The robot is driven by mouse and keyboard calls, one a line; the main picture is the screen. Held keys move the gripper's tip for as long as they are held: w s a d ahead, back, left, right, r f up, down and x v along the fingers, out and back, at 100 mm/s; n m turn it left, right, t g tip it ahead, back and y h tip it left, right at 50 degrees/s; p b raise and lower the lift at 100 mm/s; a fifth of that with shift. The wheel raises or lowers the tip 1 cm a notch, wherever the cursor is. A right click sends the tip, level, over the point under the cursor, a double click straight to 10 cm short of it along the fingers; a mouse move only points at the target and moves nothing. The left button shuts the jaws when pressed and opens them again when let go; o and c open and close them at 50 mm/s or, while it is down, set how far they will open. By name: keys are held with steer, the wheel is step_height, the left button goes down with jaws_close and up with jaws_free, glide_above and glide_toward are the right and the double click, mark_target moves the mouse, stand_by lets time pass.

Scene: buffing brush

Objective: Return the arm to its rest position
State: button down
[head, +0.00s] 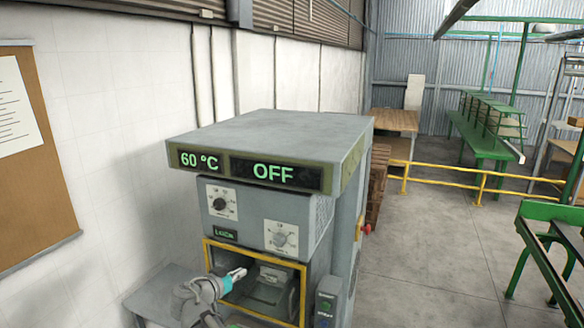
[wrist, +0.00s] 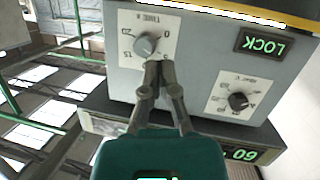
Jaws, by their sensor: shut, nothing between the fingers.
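My gripper (head: 240,273) is in front of the grey machine (head: 270,135), over its yellow-framed opening in the head view. Its two fingers are together and hold nothing. In the wrist view the fingertips (wrist: 159,66) appear right beside the round grey time knob (wrist: 145,45); I cannot tell whether they touch it. My arm runs down out of the bottom of the head view.
The machine's displays read 60 °C (head: 199,160) and OFF (head: 273,172). A temperature dial (head: 222,204), a time dial (head: 281,238) and a LOCK label (head: 225,235) are on its front. A yellow rail (head: 480,178) and open floor (head: 430,235) lie to the right.

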steer(key=s+d+f+n+g+y+b, duration=0.15)
steer(key=d+f+g+b, duration=0.25)
steer(key=d+f, duration=0.6)
steer(key=s+d+f+g+b, duration=0.35)
steer(key=d+f, duration=0.35)
steer(key=d, duration=0.4)
steer(key=s+d+f+n+g+y+b, duration=0.3)
steer(key=s+d+f+g+y+b, duration=0.2)
steer(key=s+d+f, duration=0.5)
steer(key=shift+s+d+f+y+b, duration=0.2)
steer(key=shift+d+f+y+b, duration=0.25)
steer(key=shift+f+y+b, duration=0.65)
steer(key=shift+f+h, duration=0.25)
steer(key=shift+f, duration=0.05)
